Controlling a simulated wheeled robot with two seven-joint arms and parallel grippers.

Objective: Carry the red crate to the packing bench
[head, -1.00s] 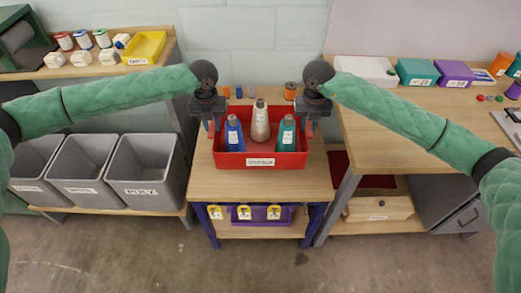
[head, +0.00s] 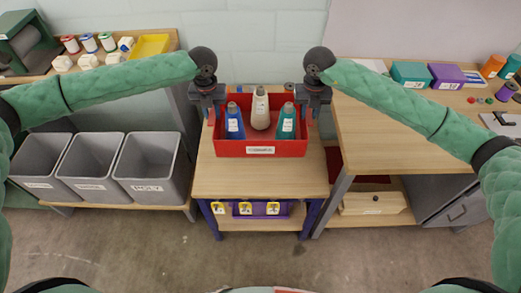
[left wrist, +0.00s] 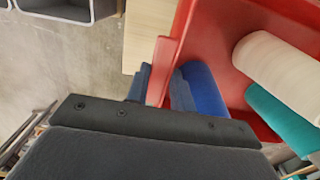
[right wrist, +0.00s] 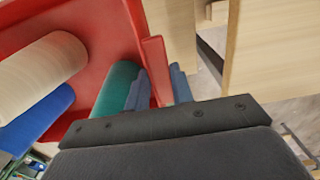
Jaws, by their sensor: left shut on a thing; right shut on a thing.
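The red crate (head: 230,148) is near the middle of the head view, level over a small wooden table (head: 260,182). It appears raised just off the tabletop, though its underside is hidden. Which surface is the packing bench is unclear.
A larger wooden bench (head: 385,140) stands right, its near top clear, with teal (head: 411,73) and purple (head: 446,75) boxes behind. Grey bins (head: 148,165) stand left, below a shelf with spools and a yellow tray (head: 150,46). A purple bin (head: 262,209) sits under the table.

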